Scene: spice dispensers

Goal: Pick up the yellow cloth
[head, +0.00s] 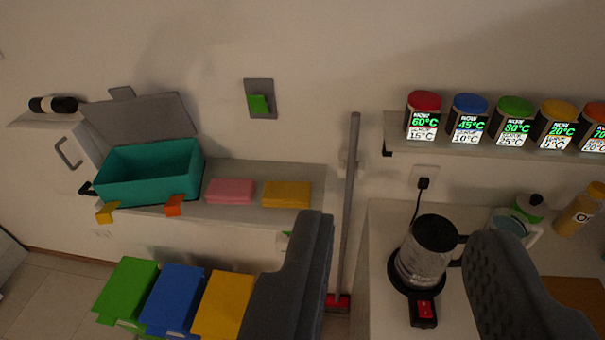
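The yellow cloth (287,194) lies flat on a pale shelf, just right of a pink cloth (230,191). My gripper (395,245) shows at the bottom of the head view as two dark grey fingers set wide apart. It is open, with nothing held between the fingers. The left finger's tip is below and slightly right of the yellow cloth in the picture, and does not cover it. The right finger is in front of the counter on the right.
An open teal box (150,175) stands left of the cloths. Green, blue and yellow bins (222,303) are below. A broom (349,200) leans right of the shelf (300,170). A kettle (425,255) stands on the right counter, under a shelf of spice dispensers (470,118).

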